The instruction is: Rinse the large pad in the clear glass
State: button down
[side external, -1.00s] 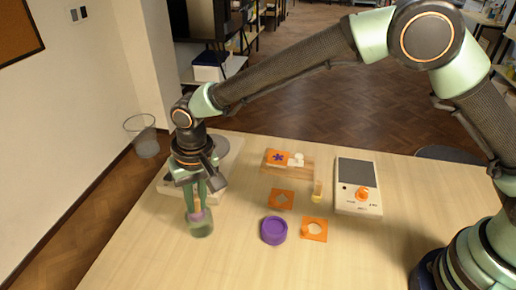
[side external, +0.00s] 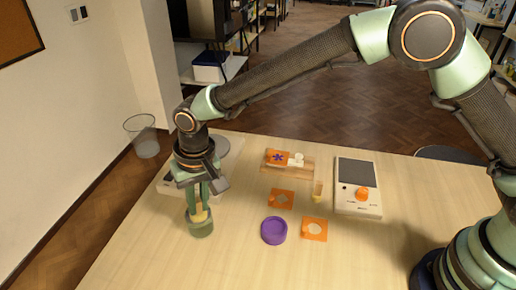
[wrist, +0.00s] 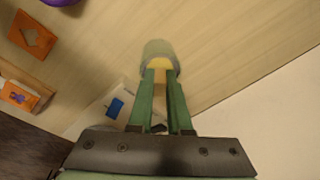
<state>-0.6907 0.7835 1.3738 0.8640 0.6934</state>
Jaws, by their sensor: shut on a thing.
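The clear glass (side external: 200,231), greenish in its lower part, stands upright near the table's left front edge. My gripper (side external: 199,208) points straight down over it. Its green fingers are shut on a yellow pad (side external: 201,216), which is at the glass mouth and seems partly inside. In the wrist view the glass (wrist: 158,46) lies just beyond my fingertips (wrist: 160,72), and the yellow pad (wrist: 159,63) shows between them. The pad's lower end and how deep it reaches are hard to tell.
A purple round dish (side external: 274,231), orange plates with a diamond hole (side external: 274,193) and a round hole (side external: 305,236), and a small yellow vial (side external: 318,190) stand to the right. A wooden board (side external: 302,173) and a knobbed device (side external: 358,172) are behind. A pale device (side external: 170,187) is beside my gripper.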

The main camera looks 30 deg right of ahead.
aim_at(197, 200)
jog(key=shift+r, duration=0.1)
jog(key=shift+r, duration=1.9)
jog(key=shift+r, duration=1.75)
